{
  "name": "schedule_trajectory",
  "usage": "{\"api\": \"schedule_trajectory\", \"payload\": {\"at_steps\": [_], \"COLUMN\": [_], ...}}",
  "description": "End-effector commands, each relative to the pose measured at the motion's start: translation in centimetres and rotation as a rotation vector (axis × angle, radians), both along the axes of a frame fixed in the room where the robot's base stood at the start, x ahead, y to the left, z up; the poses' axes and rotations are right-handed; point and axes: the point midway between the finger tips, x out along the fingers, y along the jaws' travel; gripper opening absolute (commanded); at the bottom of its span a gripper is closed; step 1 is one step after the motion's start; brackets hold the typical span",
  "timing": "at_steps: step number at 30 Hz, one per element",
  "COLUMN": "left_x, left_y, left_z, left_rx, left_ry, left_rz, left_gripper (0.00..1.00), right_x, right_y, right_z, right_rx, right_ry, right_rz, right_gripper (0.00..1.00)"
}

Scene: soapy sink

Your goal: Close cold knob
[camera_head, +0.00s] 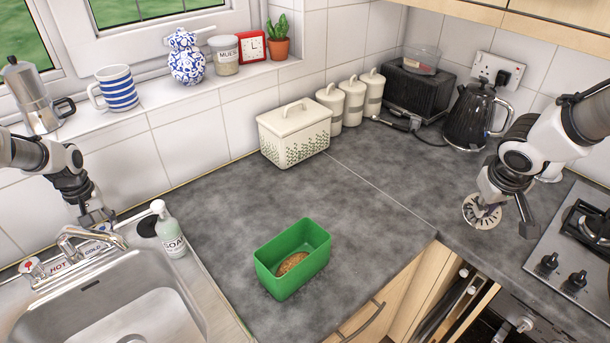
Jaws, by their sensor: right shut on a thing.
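The metal sink tap (88,236) stands at the back of the sink at the left. A plate beside it is lettered HOT and COLD. The hot knob (32,266) is white with a red mark, left of the tap. The cold knob is mostly hidden by my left gripper (97,217) and the tap. My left gripper points down just above the COLD side; I cannot tell whether it touches the knob or how its jaws stand. My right gripper (505,212) is shut on a round, slotted pale disc (482,212), held above the right counter.
A soap bottle (170,230) stands right of the tap, close to a dark round item (146,226). A green box (292,258) holds a brown item. A bread bin (293,132), canisters, a kettle (474,115) and a hob (572,255) stand farther right.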

Motion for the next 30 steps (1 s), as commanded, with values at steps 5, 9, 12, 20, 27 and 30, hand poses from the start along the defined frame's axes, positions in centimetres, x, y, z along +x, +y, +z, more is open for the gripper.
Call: {"api": "schedule_trajectory", "payload": {"at_steps": [5, 9, 12, 20, 27, 30], "left_x": [0.0, 0.0, 0.01, 0.01, 0.01, 0.01], "left_y": [-0.01, -0.01, -0.01, -0.01, -0.01, 0.01], "left_z": [0.04, 0.02, 0.01, -0.01, 0.0, 0.0], "left_rx": [0.0, 0.0, 0.0, 0.0, 0.0, 0.0], "left_ry": [0.0, 0.0, 0.0, 0.0, 0.0, 0.0], "left_rz": [-0.097, -0.148, -0.169, -0.181, -0.18, -0.18], "left_gripper": [0.14, 0.14, 0.14, 0.14, 0.74, 0.74], "right_x": [0.01, 0.01, 0.0, 0.01, 0.01, 0.01], "right_y": [0.0, 0.0, -0.01, 0.0, 0.0, 0.0], "right_z": [0.28, 0.35, 0.37, 0.37, 0.37, 0.37], "right_rx": [0.0, 0.0, 0.0, 0.0, 0.0, 0.0], "right_ry": [0.0, 0.0, 0.0, 0.0, 0.0, 0.0], "right_rz": [0.0, 0.0, 0.0, 0.0, 0.0, 0.0], "right_gripper": [0.0, 0.0, 0.0, 0.0, 0.0, 0.0]}}
